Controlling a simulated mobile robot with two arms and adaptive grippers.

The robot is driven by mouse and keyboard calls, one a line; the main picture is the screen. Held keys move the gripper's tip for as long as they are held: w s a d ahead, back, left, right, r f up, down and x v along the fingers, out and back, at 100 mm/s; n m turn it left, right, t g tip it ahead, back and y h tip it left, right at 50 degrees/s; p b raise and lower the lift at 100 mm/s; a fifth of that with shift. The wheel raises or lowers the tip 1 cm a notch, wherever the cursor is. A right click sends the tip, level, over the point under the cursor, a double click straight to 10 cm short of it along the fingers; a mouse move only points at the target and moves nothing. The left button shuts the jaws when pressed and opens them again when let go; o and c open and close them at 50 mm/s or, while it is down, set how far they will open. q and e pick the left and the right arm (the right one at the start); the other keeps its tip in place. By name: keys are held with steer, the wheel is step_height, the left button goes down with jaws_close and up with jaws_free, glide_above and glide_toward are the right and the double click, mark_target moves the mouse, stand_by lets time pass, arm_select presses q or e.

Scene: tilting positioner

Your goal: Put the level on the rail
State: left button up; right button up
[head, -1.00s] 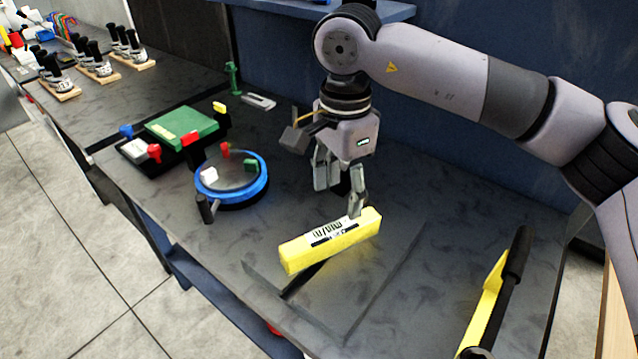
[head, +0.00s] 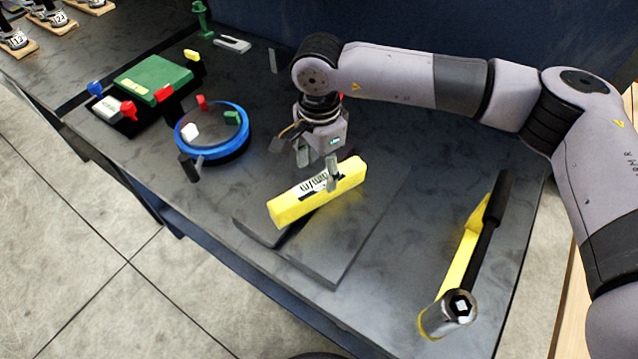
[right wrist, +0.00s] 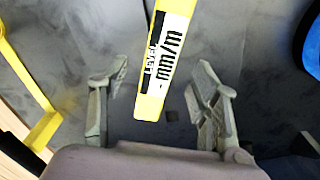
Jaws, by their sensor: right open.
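The level is a yellow bar (head: 290,207) with a black-and-white "mm/m" label. In the head view it lies slantwise above a dark grey bar (head: 262,232) on a grey plate; whether this bar is the rail, and whether the level touches it, I cannot tell. My right gripper (head: 318,164) is open at the level, one finger in front of its far half and the other behind. In the right wrist view the level (right wrist: 152,100) shows its near end between the open fingers of my right gripper (right wrist: 158,100), with space on both sides. My left gripper is not in view.
A blue-rimmed round dial (head: 240,150) stands left of the level, and a green block (head: 152,78) in a dark tray lies beyond it. A black-handled tool (head: 485,235) with a metal head lies beside a yellow strip at right. The plate (head: 345,250) has bare room.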

mark_target(319, 183)
step_height(319, 183, down, 5)
steer(key=p, duration=0.3)
steer(key=shift+r, duration=0.15)
steer(key=shift+f, duration=0.35)
steer(key=shift+c, duration=0.3)
jaws_close()
steer(key=shift+r, duration=0.1)
